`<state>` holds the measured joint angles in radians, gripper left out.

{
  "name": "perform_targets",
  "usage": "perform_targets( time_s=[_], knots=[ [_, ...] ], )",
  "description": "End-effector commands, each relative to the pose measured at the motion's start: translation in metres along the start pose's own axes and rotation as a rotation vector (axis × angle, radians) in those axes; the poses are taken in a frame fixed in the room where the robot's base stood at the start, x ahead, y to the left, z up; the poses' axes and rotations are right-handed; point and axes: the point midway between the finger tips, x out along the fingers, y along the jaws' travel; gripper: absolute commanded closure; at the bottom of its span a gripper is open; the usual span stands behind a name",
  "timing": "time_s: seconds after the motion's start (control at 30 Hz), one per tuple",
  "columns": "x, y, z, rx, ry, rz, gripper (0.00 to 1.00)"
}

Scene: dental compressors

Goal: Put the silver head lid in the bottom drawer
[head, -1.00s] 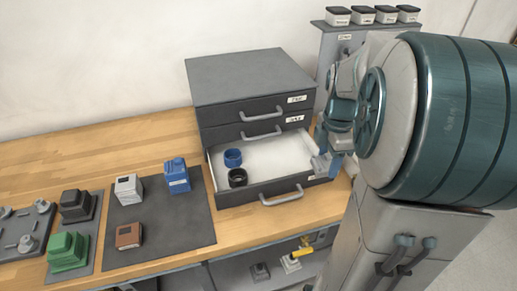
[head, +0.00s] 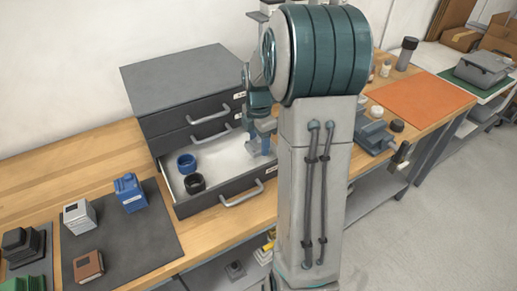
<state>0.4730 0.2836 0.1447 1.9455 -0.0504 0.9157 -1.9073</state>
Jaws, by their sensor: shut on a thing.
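The bottom drawer (head: 228,203) of the dark grey cabinet is pulled open, showing its pale inside. A blue ring-shaped part (head: 187,163) and a black ring-shaped part (head: 194,183) lie in its left part. My gripper (head: 259,146) is over the right end of the open drawer, fingers pointing down. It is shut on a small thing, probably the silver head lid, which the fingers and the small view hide. I cannot tell whether that thing touches the drawer floor. No other silver lid can be made out.
The two upper drawers (head: 193,127) are shut. A dark mat (head: 140,240) left of the cabinet holds a silver-white block (head: 80,217), a blue block (head: 130,193) and a brown block (head: 88,267). A vise (head: 372,137) and an orange mat (head: 420,100) are to the right, behind my arm.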

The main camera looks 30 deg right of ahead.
Motion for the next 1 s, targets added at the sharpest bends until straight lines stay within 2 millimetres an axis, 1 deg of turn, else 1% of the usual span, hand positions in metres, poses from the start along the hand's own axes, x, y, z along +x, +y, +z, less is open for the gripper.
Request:
perform_targets(
  time_s=[0.1, 0.23, 0.33, 0.4, 0.63, 0.77, 0.8, 0.83, 0.87, 1.0],
  knots=[
    [0.007, 0.003, -0.001, -0.002, 0.0, -0.001, 0.74],
    [0.027, 0.002, -0.001, -0.002, 0.001, -0.004, 0.74],
    [0.038, 0.002, -0.001, -0.002, 0.0, -0.002, 0.74],
    [0.041, 0.003, -0.001, -0.002, -0.001, 0.0, 0.74],
    [0.042, 0.002, -0.001, -0.002, -0.001, 0.0, 0.74],
    [0.046, 0.002, -0.001, -0.002, -0.001, 0.0, 0.74],
    [0.045, 0.002, -0.001, -0.002, -0.001, 0.0, 0.39],
    [0.045, 0.002, -0.001, -0.002, -0.001, 0.0, 0.31],
    [0.045, 0.002, -0.001, -0.002, -0.001, 0.0, 0.26],
    [0.045, 0.002, -0.001, -0.001, -0.001, 0.0, 0.26]
  ],
)
